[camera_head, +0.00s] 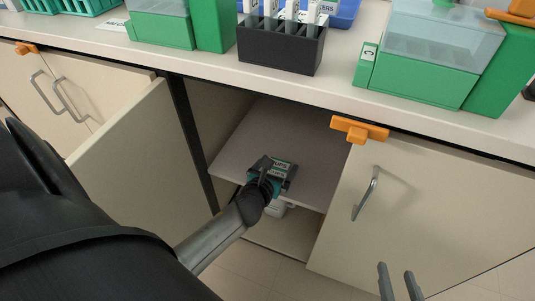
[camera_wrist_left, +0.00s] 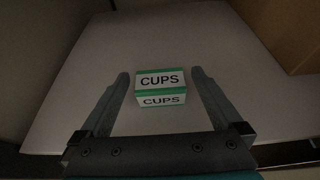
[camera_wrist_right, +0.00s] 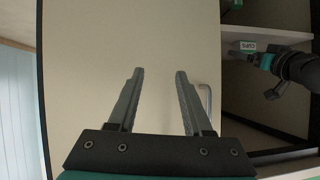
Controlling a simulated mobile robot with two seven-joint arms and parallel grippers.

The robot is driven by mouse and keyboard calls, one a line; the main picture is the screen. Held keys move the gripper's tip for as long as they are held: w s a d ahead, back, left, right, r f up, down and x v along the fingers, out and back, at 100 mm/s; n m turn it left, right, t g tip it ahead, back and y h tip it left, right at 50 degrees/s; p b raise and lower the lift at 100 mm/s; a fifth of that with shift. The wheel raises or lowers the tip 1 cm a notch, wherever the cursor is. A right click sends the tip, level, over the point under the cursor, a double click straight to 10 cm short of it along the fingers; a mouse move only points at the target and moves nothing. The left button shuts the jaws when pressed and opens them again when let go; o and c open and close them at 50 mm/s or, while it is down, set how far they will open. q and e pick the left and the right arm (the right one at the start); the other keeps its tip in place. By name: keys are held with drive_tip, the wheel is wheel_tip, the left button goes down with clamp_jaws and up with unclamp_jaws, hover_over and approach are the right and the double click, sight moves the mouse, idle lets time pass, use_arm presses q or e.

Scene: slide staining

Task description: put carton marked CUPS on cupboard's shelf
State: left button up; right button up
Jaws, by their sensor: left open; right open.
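The small white and green carton marked CUPS (camera_wrist_left: 160,88) sits upright on the cupboard's shelf (camera_wrist_left: 75,85). In the left wrist view it lies between the open fingers of my left gripper (camera_wrist_left: 160,92), with a gap on each side. In the head view the carton (camera_head: 281,167) is partly hidden by my left gripper (camera_head: 277,172), which reaches in over the shelf (camera_head: 285,125). The carton also shows in the right wrist view (camera_wrist_right: 248,47). My right gripper (camera_head: 400,280) is open and empty in front of the closed right-hand cupboard door (camera_head: 430,200).
The left cupboard door (camera_head: 130,145) stands open beside my left arm. The counter above (camera_head: 215,68) holds green containers and a black rack (camera_head: 283,52).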

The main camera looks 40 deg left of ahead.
sight(280, 163)
use_arm(q)
drive_tip(key=shift+p+v, duration=0.45)
drive_tip(key=shift+v, duration=1.45)
drive_tip(key=s+d+r+n+g+h, duration=0.1)
drive_tip(key=s+d+n, duration=0.3)
drive_tip(key=n, duration=0.6)
drive_tip(key=s+d+r+n+g+h+p, duration=0.1)
drive_tip(key=s+d+r+n+g, duration=0.2)
drive_tip(key=s+n, duration=0.3)
drive_tip(key=s+d+r+n+g+h+p, duration=0.1)
drive_tip(key=s+d+n, duration=0.4)
drive_tip(key=n, duration=1)
wheel_tip(280, 163, up, 3)
drive_tip(key=shift+s+d+f+g+h, duration=0.1)
drive_tip(key=shift+s+d+g+h, duration=0.4)
drive_tip(key=shift+g, duration=0.6)
use_arm(e)
drive_tip(key=s+d+g+h, duration=0.3)
drive_tip(key=s+d+g, duration=0.1)
drive_tip(key=d+g, duration=0.1)
drive_tip(key=shift+s+d, duration=0.15)
drive_tip(key=shift+d, duration=0.55)
use_arm(q)
drive_tip(key=shift+w+a, duration=0.15)
drive_tip(key=shift+a, duration=0.05)
